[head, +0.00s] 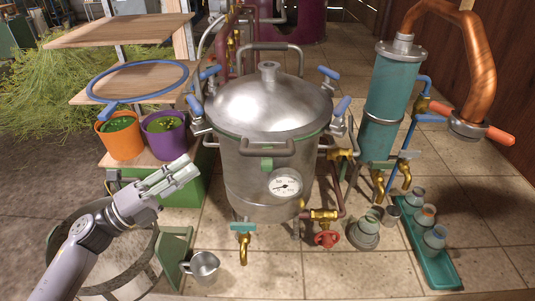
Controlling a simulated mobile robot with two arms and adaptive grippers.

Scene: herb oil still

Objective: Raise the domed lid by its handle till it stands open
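The domed lid (235,102) is silvery metal with a short knob on top. It lies shut on the steel still pot (240,180) in the middle of the head view. A grey loop handle (267,149) sticks out at the front of the lid's rim. A taller bar (270,46) stands behind the lid. My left gripper (192,165) is left of the pot, lower than the lid's rim and apart from the handle. It holds nothing that I can see. Its fingers lie close together at this angle, so their opening is unclear. My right gripper is not in view.
Blue-handled clamps (341,105) stand around the rim. A round gauge (285,185) and brass valves (324,214) sit on the pot's front and right. Orange (121,147) and purple (165,143) buckets stand left. A metal jug (204,267) and a teal tray (433,268) are on the floor.

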